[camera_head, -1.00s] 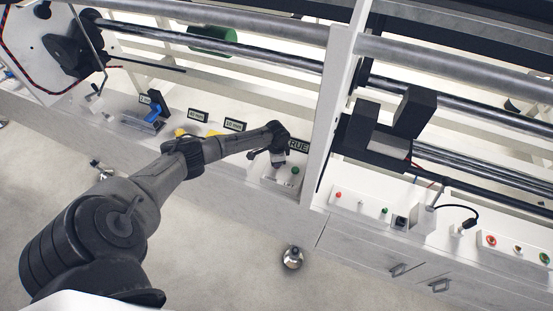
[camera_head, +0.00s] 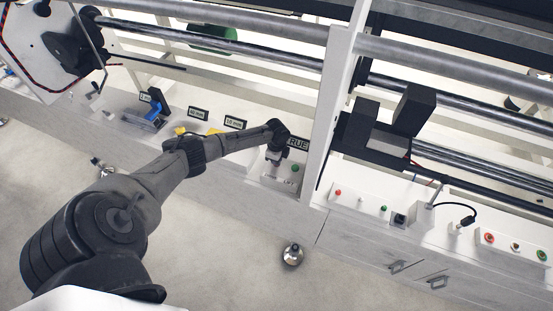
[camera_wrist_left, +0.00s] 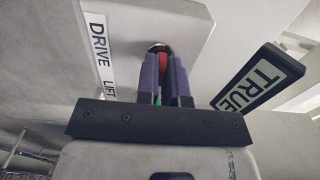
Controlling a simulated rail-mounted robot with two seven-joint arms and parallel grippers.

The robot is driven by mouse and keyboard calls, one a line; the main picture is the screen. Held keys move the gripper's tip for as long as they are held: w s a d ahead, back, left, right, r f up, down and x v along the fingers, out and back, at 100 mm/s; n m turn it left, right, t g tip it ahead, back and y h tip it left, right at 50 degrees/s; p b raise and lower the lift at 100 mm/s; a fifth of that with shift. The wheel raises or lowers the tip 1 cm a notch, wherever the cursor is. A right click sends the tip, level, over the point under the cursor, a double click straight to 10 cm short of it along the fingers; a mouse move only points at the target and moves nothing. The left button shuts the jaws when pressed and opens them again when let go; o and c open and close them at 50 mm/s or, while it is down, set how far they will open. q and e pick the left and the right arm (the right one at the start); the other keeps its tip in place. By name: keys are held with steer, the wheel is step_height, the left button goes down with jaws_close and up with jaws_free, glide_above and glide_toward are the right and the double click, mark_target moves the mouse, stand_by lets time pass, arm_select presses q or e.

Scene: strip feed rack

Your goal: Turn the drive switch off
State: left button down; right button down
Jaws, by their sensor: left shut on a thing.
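The drive switch (camera_wrist_left: 163,60) shows in the left wrist view as a red part by a dark round opening on the pale panel, beside the DRIVE label (camera_wrist_left: 98,38). My left gripper (camera_wrist_left: 166,66) has its purple fingers on both sides of it and is shut on it. The fingers hide most of the switch, so its setting cannot be read. In the head view the left gripper (camera_head: 273,163) points down at the small white control box left of the white upright. My right gripper is in neither view.
A black TRUE sign (camera_wrist_left: 258,82) stands close to the right of the fingers. A green button (camera_head: 295,168) sits on the same box. The white upright (camera_head: 331,110) rises just to the right. Open floor (camera_head: 230,250) lies in front of the rack.

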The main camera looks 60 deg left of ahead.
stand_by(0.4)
arm_select(q)
steer(key=c, duration=1.2)
jaws_free()
steer(key=shift+c, duration=0.2)
steer(key=shift+r, duration=0.5)
step_height(320, 180, up, 13)
steer(key=p, duration=0.2)
steer(key=shift+p, duration=0.35)
steer(key=shift+f, duration=0.1)
